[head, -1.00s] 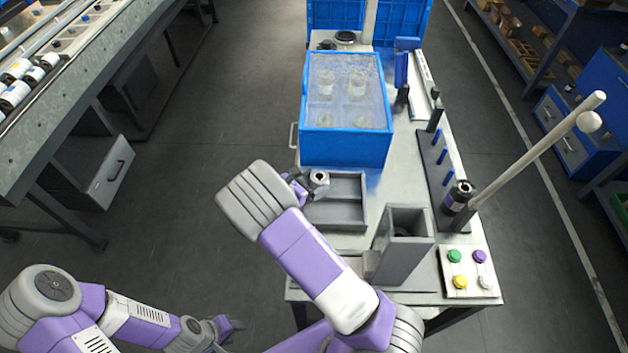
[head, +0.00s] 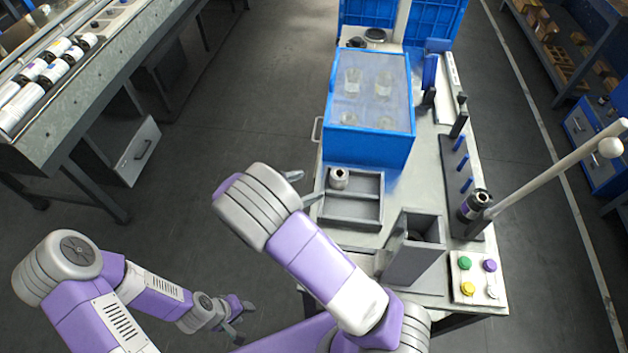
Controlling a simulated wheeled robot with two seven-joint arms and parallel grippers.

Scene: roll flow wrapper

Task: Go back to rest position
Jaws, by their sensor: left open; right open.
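My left gripper (head: 242,319) is low over the floor at the left, its fingers spread and empty. My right gripper (head: 303,188) is mostly hidden behind its own purple and grey arm. Its two fingertips show apart at the left edge of a grey tray (head: 352,220), with nothing between them. A small metal cylinder (head: 338,179) stands in the back left part of the tray, just to the right of the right fingertips and apart from them.
A blue box with a clear lid (head: 368,143) stands behind the tray. A grey upright chute (head: 415,260), a button panel (head: 478,278) and a slanted pole (head: 545,180) are at the right. Open floor lies between.

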